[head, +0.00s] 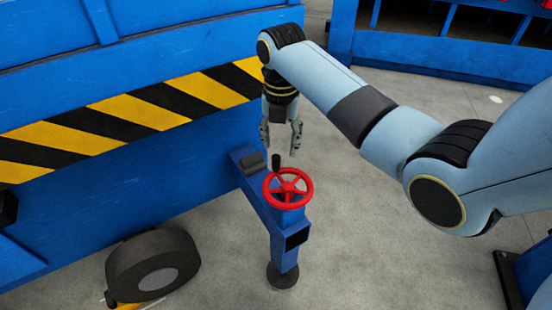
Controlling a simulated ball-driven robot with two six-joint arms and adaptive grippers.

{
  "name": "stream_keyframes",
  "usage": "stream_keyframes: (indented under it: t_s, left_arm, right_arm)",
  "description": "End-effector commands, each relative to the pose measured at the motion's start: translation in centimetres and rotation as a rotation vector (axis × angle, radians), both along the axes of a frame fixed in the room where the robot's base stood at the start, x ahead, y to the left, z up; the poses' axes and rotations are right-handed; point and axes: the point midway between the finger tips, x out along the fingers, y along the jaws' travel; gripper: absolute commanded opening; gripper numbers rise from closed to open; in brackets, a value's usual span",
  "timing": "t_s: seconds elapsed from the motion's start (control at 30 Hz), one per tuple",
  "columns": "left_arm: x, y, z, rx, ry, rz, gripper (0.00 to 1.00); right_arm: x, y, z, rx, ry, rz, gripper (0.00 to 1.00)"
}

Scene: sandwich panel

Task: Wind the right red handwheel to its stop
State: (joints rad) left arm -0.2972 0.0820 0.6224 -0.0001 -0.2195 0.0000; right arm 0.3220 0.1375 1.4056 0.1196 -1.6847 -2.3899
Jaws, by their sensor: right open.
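The red handwheel (288,187) sits on top of a blue post (284,243) in the middle of the head view. It has several spokes and a black upright crank knob (276,163) on its far rim. My right gripper (280,148) points down just above and behind the wheel, near the knob. Its two fingers are spread, with nothing held between them. The knob's top is just below the gap between the fingertips; I cannot tell whether they touch. My left gripper is not in view.
A blue panel with a yellow and black striped band (135,112) stands left of and behind the post. A black wheel (153,267) is on the floor at lower left. Blue shelving (440,55) stands at the back right. Grey floor is open right of the post.

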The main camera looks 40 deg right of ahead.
Motion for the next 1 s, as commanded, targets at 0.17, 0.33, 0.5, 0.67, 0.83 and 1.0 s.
stream_keyframes:
  t_s: [0.17, 0.33, 0.5, 0.67, 0.83, 1.0]
  left_arm:
    - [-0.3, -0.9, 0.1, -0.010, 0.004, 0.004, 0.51]
    - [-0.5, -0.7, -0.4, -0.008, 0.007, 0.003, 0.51]
    - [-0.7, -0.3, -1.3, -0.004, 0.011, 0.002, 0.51]
    - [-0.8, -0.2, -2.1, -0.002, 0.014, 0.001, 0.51]
    - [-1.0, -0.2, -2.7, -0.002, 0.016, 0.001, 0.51]
    - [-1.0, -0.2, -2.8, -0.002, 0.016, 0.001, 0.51]
  right_arm:
    - [1.7, -0.1, 1.8, 0.009, 0.020, 0.197, 0.45]
    - [1.7, -0.1, 0.1, 0.011, 0.027, 0.228, 0.45]
    - [1.7, -0.1, -3.4, 0.011, 0.027, 0.226, 0.45]
    - [1.7, -0.1, -6.4, 0.011, 0.026, 0.226, 0.45]
    - [1.8, -0.1, -8.3, 0.011, 0.022, 0.226, 0.45]
    - [1.8, -0.1, -8.8, 0.010, 0.022, 0.226, 0.45]
